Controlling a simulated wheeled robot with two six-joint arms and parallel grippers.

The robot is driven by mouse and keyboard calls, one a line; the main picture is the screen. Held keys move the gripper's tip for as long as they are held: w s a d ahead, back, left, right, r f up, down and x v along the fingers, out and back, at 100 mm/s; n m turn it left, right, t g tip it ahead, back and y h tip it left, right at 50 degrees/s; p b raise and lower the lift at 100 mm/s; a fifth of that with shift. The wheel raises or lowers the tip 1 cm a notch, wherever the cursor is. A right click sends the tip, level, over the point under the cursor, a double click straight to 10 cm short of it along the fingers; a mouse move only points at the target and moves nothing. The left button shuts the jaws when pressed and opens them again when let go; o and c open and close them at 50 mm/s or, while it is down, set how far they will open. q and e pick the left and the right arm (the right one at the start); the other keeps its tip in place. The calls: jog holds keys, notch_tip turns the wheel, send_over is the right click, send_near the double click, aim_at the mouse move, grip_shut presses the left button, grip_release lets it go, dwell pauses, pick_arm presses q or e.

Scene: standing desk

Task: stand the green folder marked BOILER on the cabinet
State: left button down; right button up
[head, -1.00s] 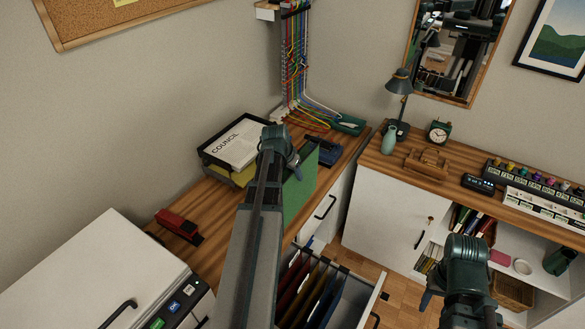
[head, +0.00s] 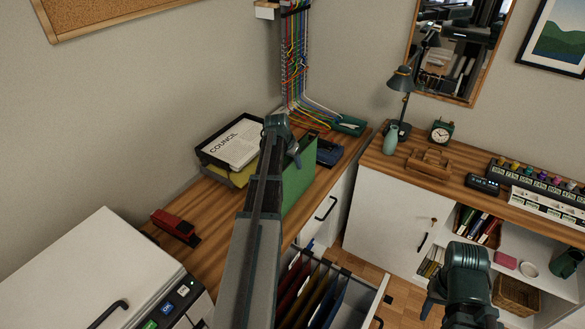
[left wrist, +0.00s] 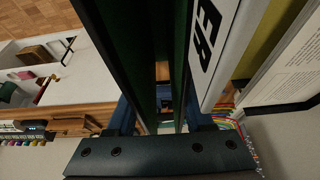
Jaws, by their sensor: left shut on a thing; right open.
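The green folder (head: 299,178) stands upright at the wood-topped cabinet (head: 218,215) on the left, beside the paper tray. My left gripper (head: 289,142) is shut on its upper part. In the left wrist view the green folder (left wrist: 180,55) lies between the finger bars, and its white label (left wrist: 222,40) shows the letters "ER"; the rest of the word is cut off. My arm hides part of the folder, and I cannot tell whether its lower edge touches the wood. My right gripper (head: 432,302) is open, low at the right, its fingers mostly hidden.
A paper tray (head: 208,167) marked COUNCIL is left of the folder, and a blue punch (head: 328,153) behind it. A red stapler (head: 176,227) lies nearer. Below, an open drawer (head: 357,305) holds several hanging folders. Bare wood lies between stapler and folder.

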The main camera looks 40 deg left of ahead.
pick_arm(q)
jog(key=shift+f, duration=0.15)
jog(key=c, duration=0.7)
grip_release()
jog(key=shift+f, duration=0.1)
jog(key=shift+c, duration=0.2)
jog(key=o, duration=0.5)
jog(key=shift+c, duration=0.2)
jog(key=p+v, duration=1.1)
jog(key=v, duration=0.1)
